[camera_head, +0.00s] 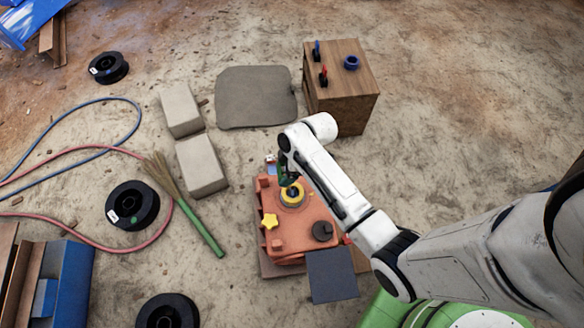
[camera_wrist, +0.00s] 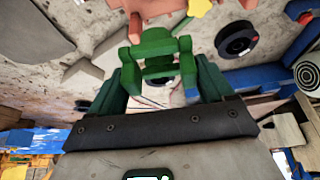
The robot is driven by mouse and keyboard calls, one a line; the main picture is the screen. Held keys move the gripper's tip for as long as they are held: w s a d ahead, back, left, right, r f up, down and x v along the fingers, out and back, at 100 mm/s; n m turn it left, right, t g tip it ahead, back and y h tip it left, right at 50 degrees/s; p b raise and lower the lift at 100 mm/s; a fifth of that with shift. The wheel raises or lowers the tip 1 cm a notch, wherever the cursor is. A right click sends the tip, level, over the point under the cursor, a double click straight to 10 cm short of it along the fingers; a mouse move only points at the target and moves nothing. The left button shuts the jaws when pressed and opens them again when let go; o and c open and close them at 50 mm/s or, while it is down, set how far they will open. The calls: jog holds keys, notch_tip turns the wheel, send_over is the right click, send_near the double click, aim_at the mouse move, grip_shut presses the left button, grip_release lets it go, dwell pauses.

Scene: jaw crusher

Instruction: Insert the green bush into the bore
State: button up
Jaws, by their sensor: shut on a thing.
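The orange machine body (camera_head: 292,235) sits in the lower middle of the head view. A yellow ring (camera_head: 299,199) with a dark opening, which looks like the bore, is on its top. My gripper (camera_head: 287,182) is at the upper left edge of this ring. In the wrist view my gripper (camera_wrist: 158,60) has green fingers, shut on a green piece that I take for the green bush (camera_wrist: 156,47). Fingers and piece are similar in colour, so their border is hard to see. I cannot tell whether the bush touches the ring.
A yellow star knob (camera_head: 270,221) and a dark round knob (camera_head: 322,231) stand on the machine near the ring. A dark plate (camera_head: 332,275) is at its front. A wooden box (camera_head: 342,95) stands behind. Grey blocks (camera_head: 201,166) and a broom (camera_head: 200,225) lie left.

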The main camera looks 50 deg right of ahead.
jog(key=f, duration=0.1)
jog(key=s+d, duration=0.1)
jog(key=f+n, duration=0.1)
jog(key=shift+s+d+f, duration=0.25)
jog(key=shift+f, duration=0.1)
jog(key=shift+r, duration=0.1)
